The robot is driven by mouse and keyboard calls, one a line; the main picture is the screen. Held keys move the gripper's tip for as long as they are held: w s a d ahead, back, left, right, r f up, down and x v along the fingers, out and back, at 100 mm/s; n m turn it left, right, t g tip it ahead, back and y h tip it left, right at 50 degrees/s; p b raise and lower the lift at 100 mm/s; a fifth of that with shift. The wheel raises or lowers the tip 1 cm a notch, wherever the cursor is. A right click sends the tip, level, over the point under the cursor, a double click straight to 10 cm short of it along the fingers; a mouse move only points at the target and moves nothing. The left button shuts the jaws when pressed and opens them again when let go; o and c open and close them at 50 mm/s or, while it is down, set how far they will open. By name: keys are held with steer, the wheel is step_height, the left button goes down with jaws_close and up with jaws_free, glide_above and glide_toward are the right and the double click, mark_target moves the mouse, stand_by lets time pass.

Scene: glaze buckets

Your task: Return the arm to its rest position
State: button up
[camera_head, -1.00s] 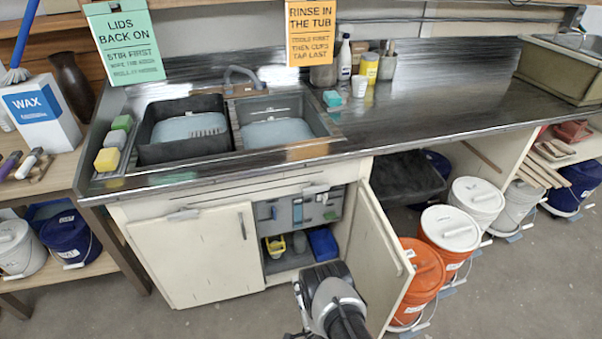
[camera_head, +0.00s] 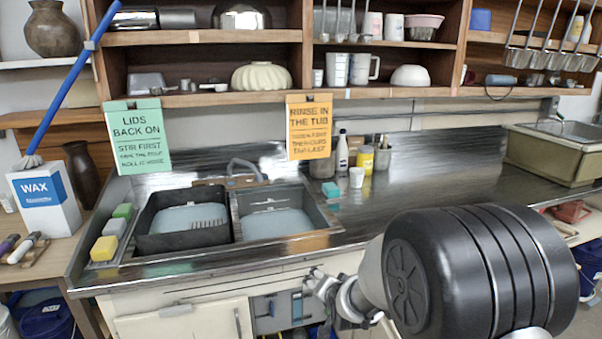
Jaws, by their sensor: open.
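My gripper (camera_head: 316,284) is in front of the sink cabinet, just below the counter's front edge in the picture. It is open, and no object shows in it. My arm (camera_head: 470,270) is bent up close to the camera, and its thick black joint fills the lower right. It hides part of the counter front and most of the buckets below.
The steel counter (camera_head: 430,185) holds a sink with a black tub (camera_head: 160,243). Shelves (camera_head: 200,38) with pots span the top.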

steer(key=s+d+r+n+g, duration=0.25)
steer(key=s+r, duration=0.35)
steer(key=s, duration=0.3)
steer(key=s+d+r+n+g, duration=0.1)
steer(key=s+d+r, duration=0.2)
steer(key=s+r, duration=0.45)
steer(key=s+d+n+g+h, duration=0.1)
steer(key=s+d+n+g, duration=0.1)
steer(key=s, duration=1.9)
steer(key=shift+s+f+n, duration=0.4)
steer(key=shift+f+n, duration=0.05)
steer(key=shift+n, duration=0.1)
steer(key=shift+g, duration=0.25)
steer(key=shift+c, duration=0.5)
